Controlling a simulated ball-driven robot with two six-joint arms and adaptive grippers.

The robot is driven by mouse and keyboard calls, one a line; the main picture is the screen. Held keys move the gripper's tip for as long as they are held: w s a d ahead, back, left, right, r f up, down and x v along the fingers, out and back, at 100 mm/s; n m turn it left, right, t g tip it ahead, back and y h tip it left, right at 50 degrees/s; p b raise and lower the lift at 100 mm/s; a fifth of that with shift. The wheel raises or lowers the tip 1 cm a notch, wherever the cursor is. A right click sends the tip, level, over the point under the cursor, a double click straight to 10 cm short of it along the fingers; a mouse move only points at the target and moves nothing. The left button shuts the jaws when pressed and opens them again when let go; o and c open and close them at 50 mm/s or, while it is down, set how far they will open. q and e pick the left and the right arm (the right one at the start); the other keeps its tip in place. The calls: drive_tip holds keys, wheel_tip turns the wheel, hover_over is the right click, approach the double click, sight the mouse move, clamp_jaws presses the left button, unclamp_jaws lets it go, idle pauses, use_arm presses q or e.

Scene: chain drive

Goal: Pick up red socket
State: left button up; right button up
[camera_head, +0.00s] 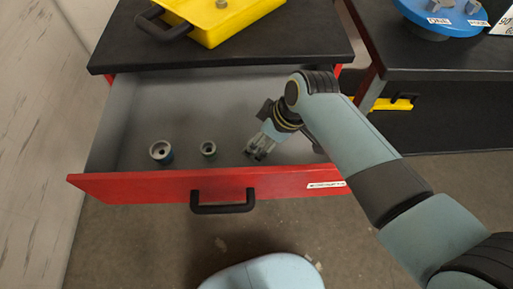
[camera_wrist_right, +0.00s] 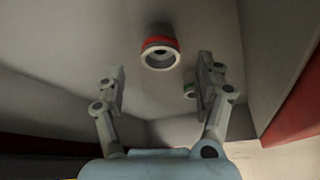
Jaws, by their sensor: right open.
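The red socket (camera_wrist_right: 160,47), a grey ring-shaped piece with a red band, stands in the drawer in the right wrist view. It is just beyond the gap between the fingers, not touched by them. I cannot make it out in the head view, where my right gripper and arm cover that part of the drawer. My right gripper (camera_head: 257,152) is open and empty, reaching down into the drawer; its two fingers (camera_wrist_right: 161,75) are spread apart in the right wrist view. My left gripper is not in view.
The open drawer has a red front (camera_head: 130,187) and black handle (camera_head: 222,202). Two other sockets stand inside, a blue-sided one (camera_head: 161,152) and a smaller green-sided one (camera_head: 208,148). A yellow case (camera_head: 225,22) lies on the black top (camera_head: 112,45).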

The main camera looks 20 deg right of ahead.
sight(257, 149)
drive_tip(key=b+x, duration=0.1)
drive_tip(key=x, duration=0.3)
drive_tip(key=shift+s+f, duration=0.1)
drive_tip(key=shift+f, duration=0.15)
drive_tip(key=c, duration=1.3)
drive_tip(key=shift+c, duration=0.3)
drive_tip(key=shift+r, duration=0.2)
